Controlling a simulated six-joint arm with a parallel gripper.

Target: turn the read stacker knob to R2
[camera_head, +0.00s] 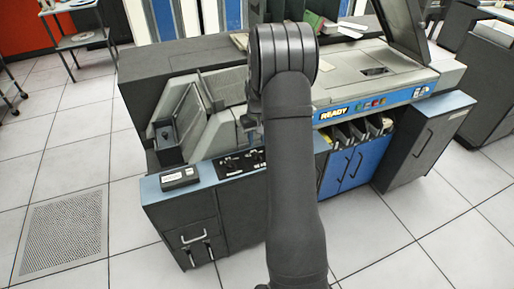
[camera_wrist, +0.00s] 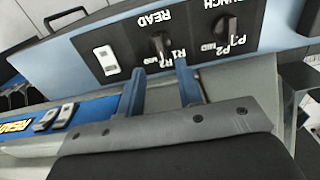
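The read stacker knob (camera_wrist: 159,44) is a dark pointer knob on a black panel, upside down in the wrist view, beside the READ lettering and the R1, R2 and MID marks. Its narrow grip lies near the R2 and MID marks; I cannot tell exactly which mark it points to. My gripper (camera_wrist: 160,66) has its two blue fingers spread with an empty gap, the tips either side of the line to the knob and seemingly short of it.
The similar punch knob (camera_wrist: 222,26) with P1, P2 and MID marks is right of the read knob. A white switch (camera_wrist: 106,60) is left of it. The blue READY strip (camera_head: 345,113) and a small black box (camera_head: 179,178) are on the machine.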

